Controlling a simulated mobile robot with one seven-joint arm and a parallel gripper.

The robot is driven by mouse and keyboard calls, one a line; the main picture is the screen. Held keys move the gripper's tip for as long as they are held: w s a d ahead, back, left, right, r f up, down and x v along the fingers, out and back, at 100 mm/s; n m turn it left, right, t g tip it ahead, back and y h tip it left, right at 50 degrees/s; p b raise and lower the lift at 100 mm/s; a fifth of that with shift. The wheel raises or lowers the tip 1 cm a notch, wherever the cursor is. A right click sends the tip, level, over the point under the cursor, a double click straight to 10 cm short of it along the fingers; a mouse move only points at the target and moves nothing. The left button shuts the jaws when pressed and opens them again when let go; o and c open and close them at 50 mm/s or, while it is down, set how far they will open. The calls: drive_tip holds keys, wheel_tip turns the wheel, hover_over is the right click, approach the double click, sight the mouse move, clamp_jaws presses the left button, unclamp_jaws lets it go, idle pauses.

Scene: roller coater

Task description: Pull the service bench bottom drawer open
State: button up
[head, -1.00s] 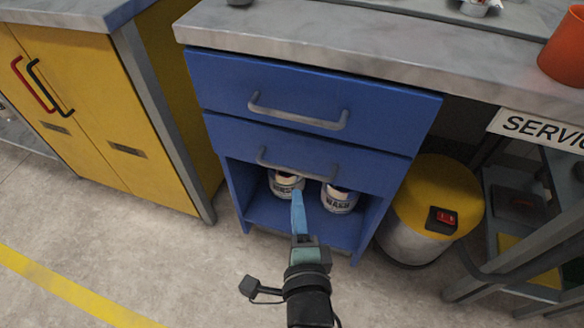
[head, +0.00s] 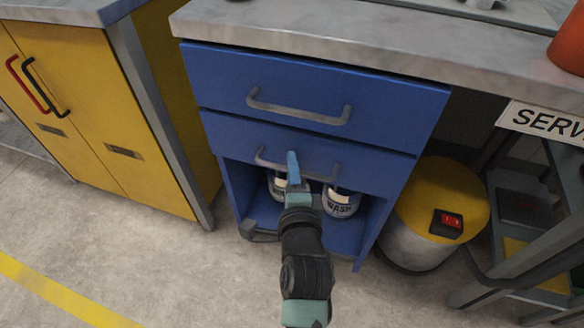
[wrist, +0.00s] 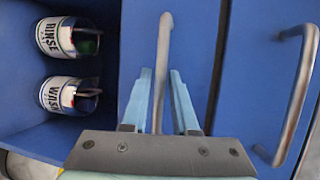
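The blue service bench has two drawers. The bottom drawer (head: 360,165) is shut and has a grey bar handle (head: 325,178). My gripper (head: 292,158) is at this handle in the head view, hiding part of it. In the wrist view my gripper (wrist: 162,98) is open, with one blue finger on each side of the bottom drawer handle (wrist: 164,50). Gaps show between the handle and both fingers. The top drawer (head: 310,90) is also shut, and its handle (wrist: 300,95) shows at the right of the wrist view.
Below the drawers, an open shelf holds a rinse can (wrist: 62,38) and a wash can (wrist: 68,95). A yellow-topped drum (head: 440,205) stands right of the bench. A yellow cabinet (head: 100,120) stands at left. The floor (head: 170,265) in front is clear.

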clamp_jaws()
idle(1.3)
